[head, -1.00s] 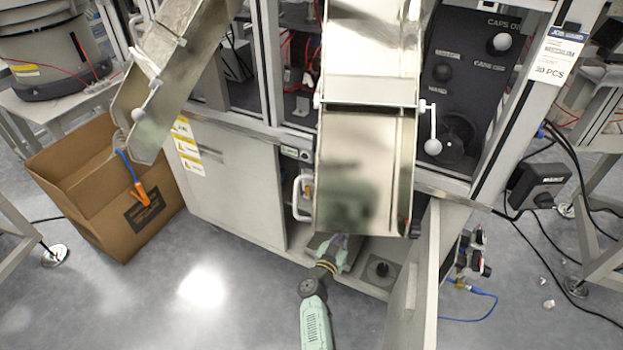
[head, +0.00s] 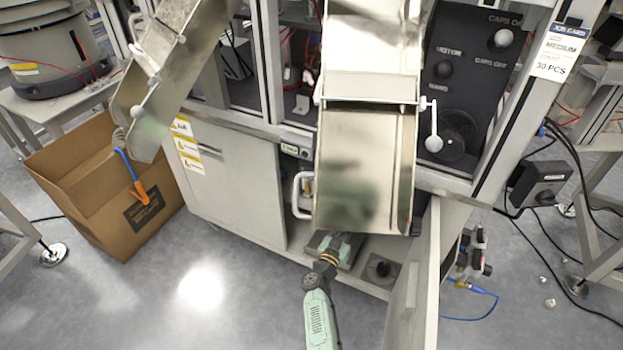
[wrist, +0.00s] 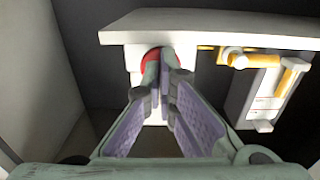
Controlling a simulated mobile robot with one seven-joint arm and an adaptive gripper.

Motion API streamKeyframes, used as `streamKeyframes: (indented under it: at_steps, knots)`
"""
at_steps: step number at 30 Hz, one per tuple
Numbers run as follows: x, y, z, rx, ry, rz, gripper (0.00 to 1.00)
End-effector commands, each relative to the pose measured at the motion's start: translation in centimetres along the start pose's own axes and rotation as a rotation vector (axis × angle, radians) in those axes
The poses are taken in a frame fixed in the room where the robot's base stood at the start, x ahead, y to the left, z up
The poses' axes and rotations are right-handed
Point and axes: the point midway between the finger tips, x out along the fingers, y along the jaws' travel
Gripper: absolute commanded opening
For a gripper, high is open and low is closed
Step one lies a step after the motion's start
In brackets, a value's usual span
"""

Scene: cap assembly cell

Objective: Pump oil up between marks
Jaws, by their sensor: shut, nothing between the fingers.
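My gripper (wrist: 168,78) is shut and empty in the wrist view, its purple-padded fingers meeting at the tips. The tips are in front of a round red part (wrist: 153,56) on a white block (wrist: 135,62); I cannot tell whether they touch it. To the right, a pale box with a light front panel (wrist: 264,98) joins yellow piping (wrist: 290,74). Any oil level or marks on it are too small to tell. In the head view my gripper (head: 337,246) reaches into the open lower cabinet, its tips hidden by the metal chute.
A white plate edge (wrist: 210,30) lies just above the red part. In the head view the metal chute (head: 365,170) overhangs the cabinet opening, and the open door (head: 415,285) stands right of my arm. A cardboard box (head: 100,190) sits left on the clear floor.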

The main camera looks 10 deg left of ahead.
Motion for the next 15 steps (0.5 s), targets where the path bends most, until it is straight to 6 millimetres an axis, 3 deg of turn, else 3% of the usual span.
streamKeyframes:
  at_steps: [5, 15]
  knots:
    - [0.9, 0.0, 0.0, -0.001, 0.002, -0.001, 0.00]
    - [-0.3, 0.0, -0.2, 0.001, 0.000, 0.000, 0.00]
